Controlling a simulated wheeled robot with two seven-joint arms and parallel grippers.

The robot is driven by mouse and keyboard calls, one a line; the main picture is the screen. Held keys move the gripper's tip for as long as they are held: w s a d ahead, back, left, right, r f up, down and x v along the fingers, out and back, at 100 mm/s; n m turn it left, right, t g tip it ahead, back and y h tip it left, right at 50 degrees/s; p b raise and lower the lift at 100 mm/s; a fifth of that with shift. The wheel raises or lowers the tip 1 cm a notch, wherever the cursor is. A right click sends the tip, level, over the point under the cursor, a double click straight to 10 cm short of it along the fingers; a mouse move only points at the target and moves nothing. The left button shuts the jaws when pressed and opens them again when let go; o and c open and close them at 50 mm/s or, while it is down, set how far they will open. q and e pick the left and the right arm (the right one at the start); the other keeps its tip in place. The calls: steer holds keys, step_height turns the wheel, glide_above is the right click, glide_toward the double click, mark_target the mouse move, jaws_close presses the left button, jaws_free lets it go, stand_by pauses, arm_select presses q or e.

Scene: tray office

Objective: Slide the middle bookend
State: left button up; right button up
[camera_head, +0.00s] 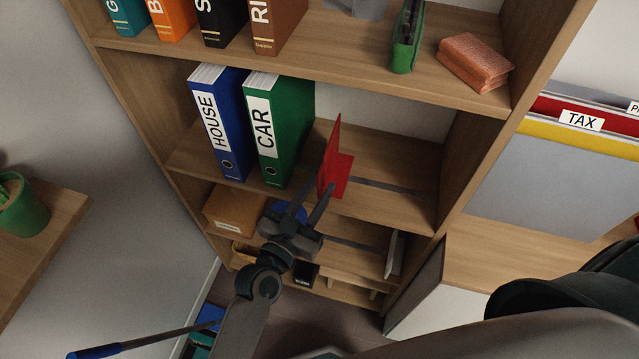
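The red bookend (336,168) stands upright on the middle shelf (385,200), to the right of the green CAR binder (285,125), with a gap between them. A dark slot (395,187) runs along the shelf to its right. My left gripper (316,191) comes up from below in front of this shelf. Its two fingers are apart. The right finger overlaps the lower part of the bookend in the picture; I cannot tell whether they touch. Nothing shows held between the fingers. My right gripper is out of view.
A blue HOUSE binder (220,125) stands left of the green one. The shelf right of the bookend is clear up to the side wall (468,140). The upper shelf holds binders, a green item (407,38) and a brown wallet-like item (474,62). A cardboard box (233,211) sits below.

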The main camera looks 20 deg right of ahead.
arm_select(q)
steer(key=shift+w+d, duration=0.3)
jaws_close()
steer(key=w+a, duration=0.2)
steer(key=a, duration=0.1)
steer(key=shift+w+a+b, duration=0.15)
steer(key=shift+a+b, duration=0.1)
steer(key=shift+b, duration=0.05)
jaws_free()
